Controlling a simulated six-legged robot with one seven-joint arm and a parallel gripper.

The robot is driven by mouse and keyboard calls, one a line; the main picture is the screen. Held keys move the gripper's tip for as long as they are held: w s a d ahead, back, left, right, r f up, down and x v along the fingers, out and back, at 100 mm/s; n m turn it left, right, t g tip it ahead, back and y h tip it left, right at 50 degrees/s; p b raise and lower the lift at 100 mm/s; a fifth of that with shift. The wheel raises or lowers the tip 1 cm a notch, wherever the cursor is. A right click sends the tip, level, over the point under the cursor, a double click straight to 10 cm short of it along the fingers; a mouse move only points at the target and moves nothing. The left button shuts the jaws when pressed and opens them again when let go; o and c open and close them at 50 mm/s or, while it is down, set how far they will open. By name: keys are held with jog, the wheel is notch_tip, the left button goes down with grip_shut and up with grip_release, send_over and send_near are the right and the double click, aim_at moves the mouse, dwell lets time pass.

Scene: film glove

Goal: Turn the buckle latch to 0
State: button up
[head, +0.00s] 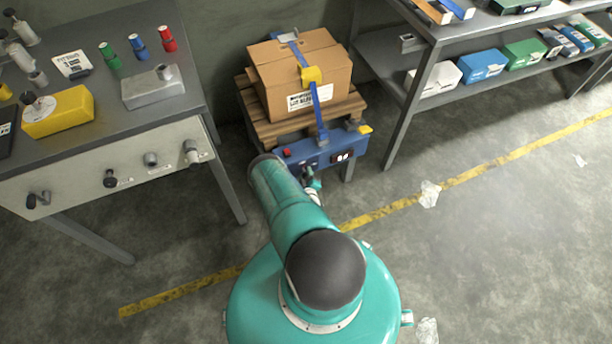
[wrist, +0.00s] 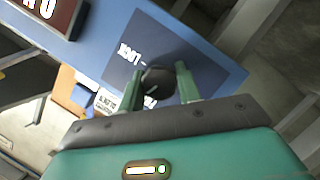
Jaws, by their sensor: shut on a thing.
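A blue panel (head: 322,150) is on the front of the stand under the strapped carton. In the wrist view, a dark round knob (wrist: 158,79) sits on a dark blue plate (wrist: 205,62) of that panel, beside white lettering. My gripper (wrist: 160,82) has one finger on each side of the knob and is shut on it. In the head view my gripper (head: 313,181) is at the panel's front, mostly hidden by my arm. I cannot tell whether the knob is the buckle latch.
The cardboard carton (head: 300,74) rests on a wooden pallet (head: 270,133). A workbench (head: 120,105) stands left, a metal shelf (head: 405,90) right. The floor at right is mostly clear.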

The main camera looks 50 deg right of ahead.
jog(key=shift+s+f+n+h, duration=0.1)
jog(key=shift+s+n+h, duration=0.05)
jog(key=shift+n+h, duration=0.65)
jog(key=shift+a+n, duration=0.1)
jog(key=shift+n, duration=0.5)
jog(key=o, duration=1)
jog(key=shift+c, duration=0.2)
jog(key=v, duration=1.3)
jog(key=shift+a, duration=0.3)
jog(key=shift+s, duration=0.2)
